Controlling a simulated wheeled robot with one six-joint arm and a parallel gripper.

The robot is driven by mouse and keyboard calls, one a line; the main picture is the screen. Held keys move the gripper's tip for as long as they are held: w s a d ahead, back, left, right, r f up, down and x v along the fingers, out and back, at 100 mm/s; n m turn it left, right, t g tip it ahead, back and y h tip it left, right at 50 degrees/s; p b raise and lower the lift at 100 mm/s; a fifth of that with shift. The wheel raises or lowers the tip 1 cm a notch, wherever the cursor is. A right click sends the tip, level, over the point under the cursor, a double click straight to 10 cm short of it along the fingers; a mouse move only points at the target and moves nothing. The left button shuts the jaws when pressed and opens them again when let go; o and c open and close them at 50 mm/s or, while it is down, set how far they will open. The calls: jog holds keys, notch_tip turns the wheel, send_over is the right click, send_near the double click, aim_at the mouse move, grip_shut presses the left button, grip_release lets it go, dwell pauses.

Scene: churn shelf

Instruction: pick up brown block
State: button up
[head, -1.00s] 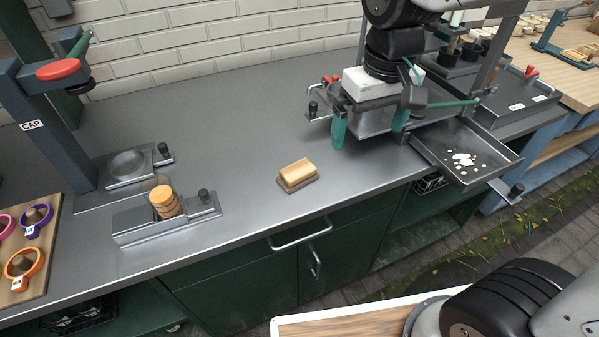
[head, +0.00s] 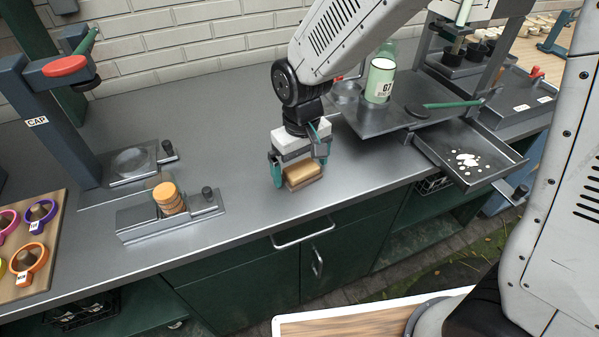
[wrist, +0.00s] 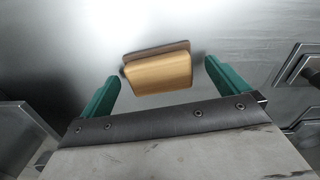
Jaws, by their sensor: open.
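The brown block (head: 303,172) sits on the grey metal counter near its front edge, with a tan upper part on a darker, flatter base. My gripper (head: 300,172) is over it, with one green finger to its left and the other at its right rear. In the wrist view, the block (wrist: 158,72) lies ahead of and between the two green fingers of the gripper (wrist: 165,85), with clear gaps on both sides. The fingers are spread and hold nothing.
A metal fixture with stacked orange-brown discs (head: 168,198) stands to the left. A green-capped bottle labelled 07 (head: 380,80) stands behind right, near a metal tray with white spots (head: 490,160). The counter around the block is clear.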

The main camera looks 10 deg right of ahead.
jog(key=shift+f, duration=0.55)
jog(key=c, duration=1)
jog(key=shift+r, duration=0.2)
